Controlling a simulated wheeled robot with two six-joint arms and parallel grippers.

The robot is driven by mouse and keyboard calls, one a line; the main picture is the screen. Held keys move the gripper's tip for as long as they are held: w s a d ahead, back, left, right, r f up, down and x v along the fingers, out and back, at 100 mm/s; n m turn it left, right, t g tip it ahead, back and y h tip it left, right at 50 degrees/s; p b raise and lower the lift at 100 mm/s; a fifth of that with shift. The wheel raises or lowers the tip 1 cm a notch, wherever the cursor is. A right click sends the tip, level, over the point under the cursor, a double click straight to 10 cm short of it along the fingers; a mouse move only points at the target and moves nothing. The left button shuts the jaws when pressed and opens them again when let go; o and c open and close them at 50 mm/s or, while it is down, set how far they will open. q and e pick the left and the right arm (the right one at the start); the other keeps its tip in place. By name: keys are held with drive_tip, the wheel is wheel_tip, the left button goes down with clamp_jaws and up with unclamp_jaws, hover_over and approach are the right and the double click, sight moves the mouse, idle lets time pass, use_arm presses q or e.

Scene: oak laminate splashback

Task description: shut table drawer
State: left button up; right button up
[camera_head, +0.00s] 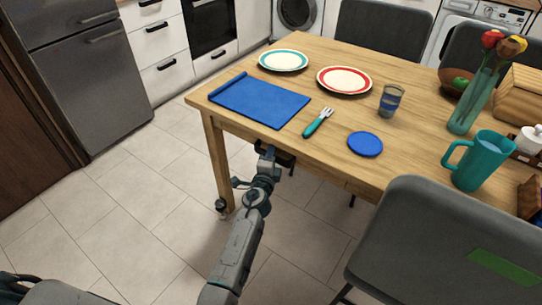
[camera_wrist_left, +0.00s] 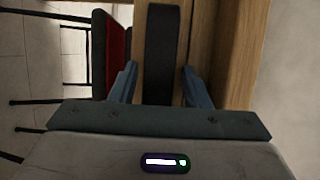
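The wooden table (camera_head: 330,134) has its front edge facing me. My left gripper (camera_head: 270,155) is at that edge, just below the tabletop. In the left wrist view a dark, bar-like handle (camera_wrist_left: 162,50) runs between the two fingers of my left gripper (camera_wrist_left: 160,88), against a wooden front (camera_wrist_left: 203,40). The fingers stand apart, one on each side of the bar, with narrow gaps seeming to show. The drawer is mostly hidden by the tabletop and my gripper; how far out it stands I cannot tell. My right gripper is not in view.
A blue mat (camera_head: 260,100), a fork (camera_head: 318,122), a blue coaster (camera_head: 365,144), plates, a cup and a teal pitcher (camera_head: 480,160) are on the tabletop. A grey chair (camera_head: 440,245) stands close at the right. The tiled floor at the left is clear.

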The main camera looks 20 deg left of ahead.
use_arm(q)
drive_tip(key=shift+f, duration=0.1)
idle(0.4)
drive_tip(key=shift+s, duration=0.3)
drive_tip(key=s+p, duration=0.1)
drive_tip(key=s, duration=0.9)
drive_tip(key=shift+d, duration=0.25)
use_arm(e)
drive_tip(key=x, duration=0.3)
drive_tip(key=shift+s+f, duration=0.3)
use_arm(q)
drive_tip(key=shift+s, duration=0.1)
